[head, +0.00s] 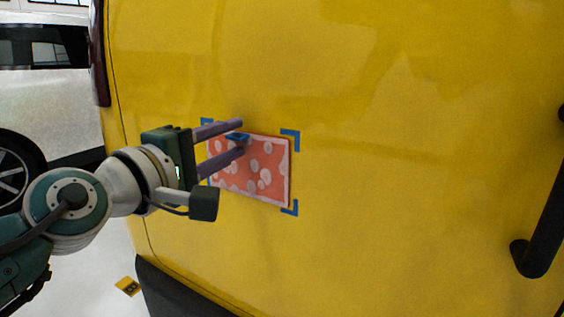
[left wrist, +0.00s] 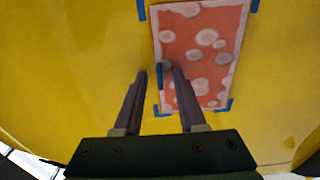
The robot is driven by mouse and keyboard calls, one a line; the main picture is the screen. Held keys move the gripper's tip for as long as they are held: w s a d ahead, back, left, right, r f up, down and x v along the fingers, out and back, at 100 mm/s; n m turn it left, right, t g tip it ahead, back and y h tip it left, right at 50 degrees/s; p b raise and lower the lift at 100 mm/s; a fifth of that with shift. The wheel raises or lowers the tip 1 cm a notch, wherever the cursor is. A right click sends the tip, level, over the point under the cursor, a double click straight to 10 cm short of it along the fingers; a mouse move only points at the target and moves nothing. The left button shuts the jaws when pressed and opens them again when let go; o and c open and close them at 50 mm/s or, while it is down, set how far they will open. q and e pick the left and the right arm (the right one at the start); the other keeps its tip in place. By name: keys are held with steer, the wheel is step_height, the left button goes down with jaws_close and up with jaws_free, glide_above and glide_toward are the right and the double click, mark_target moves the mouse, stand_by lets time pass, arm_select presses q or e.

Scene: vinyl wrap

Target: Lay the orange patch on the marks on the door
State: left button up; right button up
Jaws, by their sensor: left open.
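The orange patch (head: 265,172), with pale round spots and a pale border, lies against the yellow door (head: 400,190). Blue corner marks (head: 291,137) show around it, and it sits inside them, slightly tilted. It also shows in the left wrist view (left wrist: 197,55) with blue marks (left wrist: 224,106) near its corners. A small blue tab (head: 237,137) is on the patch by the fingers. My left gripper (head: 242,136) is open, its two fingers in front of the patch's left part; whether they touch it I cannot tell. My right gripper is not in view.
A black handle (head: 540,235) stands out from the door at the right. A dark trim piece (head: 175,290) runs along the door's lower left. A yellow tag (head: 127,286) lies on the pale floor. A silver car (head: 45,90) stands at the left.

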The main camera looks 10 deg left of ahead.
arm_select(q)
steer(key=shift+s+a, duration=0.1)
steer(key=shift+s, duration=0.15)
steer(key=p+v, duration=0.1)
steer(key=v, duration=0.8)
steer(key=shift+s+p, duration=0.2)
steer(key=shift+p, duration=0.1)
